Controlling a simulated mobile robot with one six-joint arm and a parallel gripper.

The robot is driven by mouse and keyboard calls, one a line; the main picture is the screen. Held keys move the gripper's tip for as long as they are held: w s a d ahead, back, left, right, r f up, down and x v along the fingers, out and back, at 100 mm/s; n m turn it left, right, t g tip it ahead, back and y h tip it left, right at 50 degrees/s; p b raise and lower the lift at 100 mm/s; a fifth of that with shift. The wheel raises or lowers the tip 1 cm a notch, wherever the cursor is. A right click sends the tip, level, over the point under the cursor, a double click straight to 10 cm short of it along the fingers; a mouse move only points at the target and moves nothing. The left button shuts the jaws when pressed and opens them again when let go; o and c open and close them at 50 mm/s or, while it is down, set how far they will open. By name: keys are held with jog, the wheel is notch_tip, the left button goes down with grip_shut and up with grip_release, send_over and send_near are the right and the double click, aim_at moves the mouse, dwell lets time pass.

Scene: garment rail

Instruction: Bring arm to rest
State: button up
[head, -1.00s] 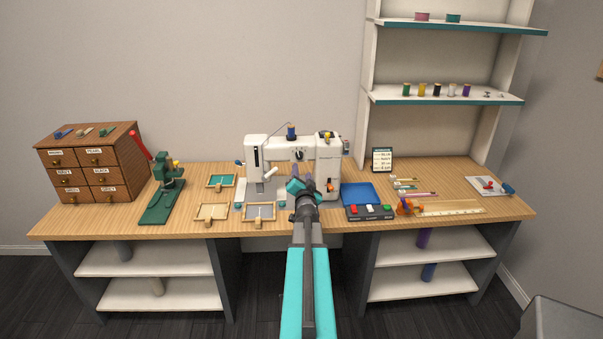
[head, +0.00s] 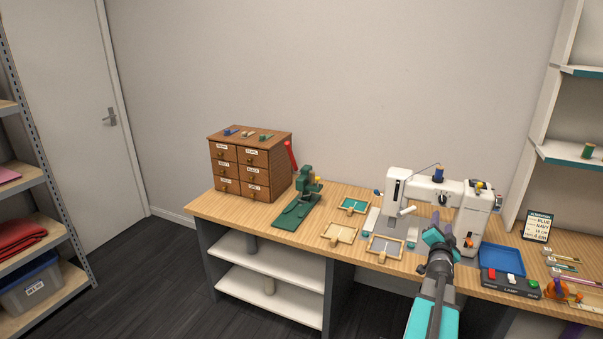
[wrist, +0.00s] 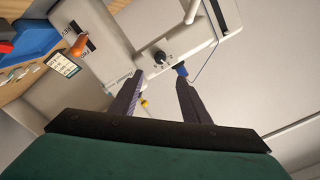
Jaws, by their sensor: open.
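My gripper (wrist: 158,98) is open in the wrist view, its two dark fingers apart with nothing between them. In the head view, my arm reaches up from the lower right, and its teal end (head: 436,240) is in front of the white sewing machine (head: 432,200). The machine also shows beyond the fingers in the wrist view (wrist: 112,42), with a blue spool (wrist: 180,70) on it near the right finger. In the head view my fingertips are hard to make out against the machine.
A wooden workbench (head: 230,208) carries a brown drawer cabinet (head: 240,168), a green press (head: 299,205), small wooden frames (head: 341,232), a blue tray (head: 502,261) and a lamp switch box (head: 510,283). A grey shelf unit (head: 45,210) and a door (head: 65,100) stand at left.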

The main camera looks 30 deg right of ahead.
jog(key=w+a+f+n+t+y, duration=0.1)
jog(key=w+a+f+n+y, duration=0.15)
jog(key=w+a+f, duration=0.55)
jog(key=w+a+f+n+t+y, duration=0.1)
jog(key=w+a+f+t+y, duration=0.2)
jog(key=w+a, duration=0.85)
jog(key=w+a+f+n+g+y, duration=0.1)
jog(key=a+f+n+g+y, duration=0.15)
jog(key=a+f, duration=0.95)
jog(key=a+f+n+g+y, duration=0.1)
jog(key=a+f+g+y, duration=0.15)
jog(key=a+f, duration=1)
jog(key=s+a+f+n+g+y+b, duration=0.1)
jog(key=s+a+f+n+g, duration=0.15)
jog(key=s+a+f, duration=0.65)
jog(key=s+a+f+n+g+y, duration=0.2)
jog(key=s+a+f+g, duration=0.3)
jog(key=a, duration=0.6)
jog(key=s+a+n+g, duration=0.3)
jog(key=s+g, duration=0.1)
jog(key=s, duration=0.9)
jog(key=s+a+n+g+y, duration=0.1)
jog(key=s+n+g, duration=0.3)
jog(key=s, duration=0.8)
jog(key=shift+s+a, duration=0.4)
jog(key=shift+a, duration=0.5)
